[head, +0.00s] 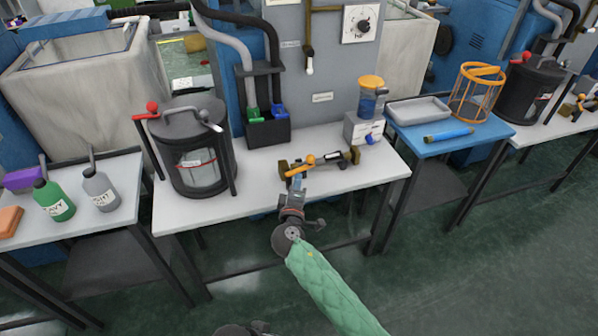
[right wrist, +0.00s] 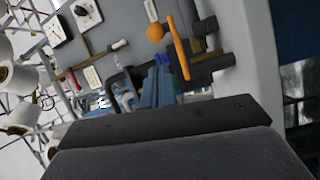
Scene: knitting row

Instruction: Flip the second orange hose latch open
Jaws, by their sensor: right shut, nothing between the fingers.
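A hose coupling (head: 345,158) with dark and brass parts lies on the white bench. Its orange latch lever (head: 300,163) has a ball end and slants across the coupling's left part. In the right wrist view the orange lever (right wrist: 179,42) and ball (right wrist: 155,32) stand just beyond the fingertips. My right gripper (head: 298,182) is shut and empty, at the bench's front edge just in front of the latch. Its blue fingers (right wrist: 161,66) point at the coupling; I cannot tell whether they touch it.
A dark lidded canister (head: 196,150) with a red-knobbed handle stands left of the coupling. A blue-filled jar (head: 370,100) stands behind it on the right. Another coupling with orange (head: 583,104) lies at the far right. The bench front left of my gripper is clear.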

